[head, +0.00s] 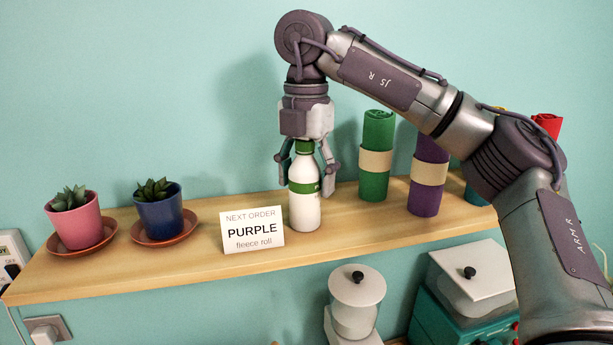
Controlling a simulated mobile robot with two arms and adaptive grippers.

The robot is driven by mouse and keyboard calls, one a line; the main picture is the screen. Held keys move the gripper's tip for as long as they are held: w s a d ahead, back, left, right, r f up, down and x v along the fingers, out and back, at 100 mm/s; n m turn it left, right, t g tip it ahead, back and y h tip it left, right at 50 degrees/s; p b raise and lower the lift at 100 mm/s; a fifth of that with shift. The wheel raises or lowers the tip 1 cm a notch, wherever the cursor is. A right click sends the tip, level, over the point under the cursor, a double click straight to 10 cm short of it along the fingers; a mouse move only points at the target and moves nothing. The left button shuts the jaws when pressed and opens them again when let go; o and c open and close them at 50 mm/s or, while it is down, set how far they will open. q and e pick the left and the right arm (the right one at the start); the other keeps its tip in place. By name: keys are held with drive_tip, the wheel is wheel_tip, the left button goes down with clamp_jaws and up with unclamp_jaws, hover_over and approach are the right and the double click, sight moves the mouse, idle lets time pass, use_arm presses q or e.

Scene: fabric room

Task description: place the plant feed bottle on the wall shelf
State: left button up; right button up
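The plant feed bottle (305,211) is white with a green label band and a green cap. It stands upright on the wooden wall shelf (120,277), behind and right of a small card. My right gripper (305,180) comes down from above, with one finger on each side of the bottle's upper body. The bottle's base looks level with the shelf top. My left gripper is not in view.
The card (252,232) reads "PURPLE fleece roll". Two potted plants, pink (78,226) and blue (161,217), stand on saucers at left. Green (374,185) and purple (427,200) rolls stand to the right; more are partly hidden behind my arm. Lidded machines (356,297) sit below.

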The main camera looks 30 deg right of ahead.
drive_tip(key=shift+r, duration=0.35)
wheel_tip(320, 180, up, 10)
drive_tip(key=shift+r, duration=0.8)
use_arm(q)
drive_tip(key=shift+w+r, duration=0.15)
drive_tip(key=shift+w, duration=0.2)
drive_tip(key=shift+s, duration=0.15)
